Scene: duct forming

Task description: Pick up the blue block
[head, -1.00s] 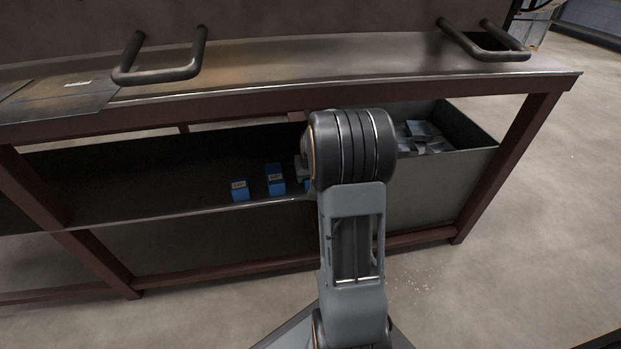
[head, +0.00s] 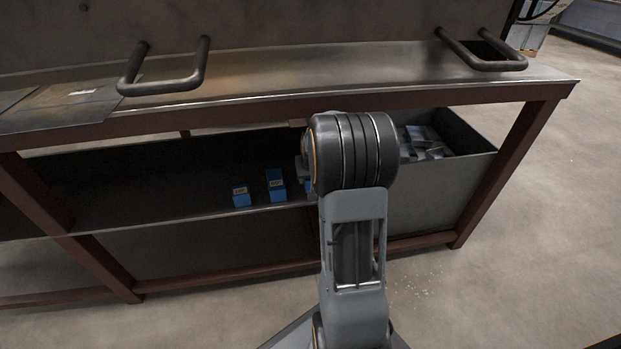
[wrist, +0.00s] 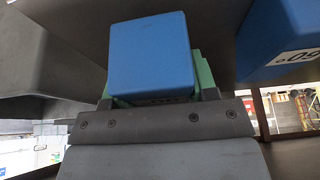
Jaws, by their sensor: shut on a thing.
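In the wrist view a blue block (wrist: 151,55) sits between the green-padded fingers of my gripper (wrist: 152,88), which is shut on it. Another blue block (wrist: 281,35) with a white label shows at the upper right of the wrist view, apart from the held one. In the head view a shorter blue block (head: 241,197) and a taller blue block (head: 276,186) stand on the shelf under the bench. A bit of blue (head: 309,184) shows beside my arm there. My arm hides the gripper in the head view.
The shelf (head: 130,205) is bare left of the blocks. A grey bin (head: 440,190) with dark metal pieces stands right of my arm. The bench top (head: 330,70) overhangs the shelf, with brown legs (head: 510,160) at the sides and two bar handles above.

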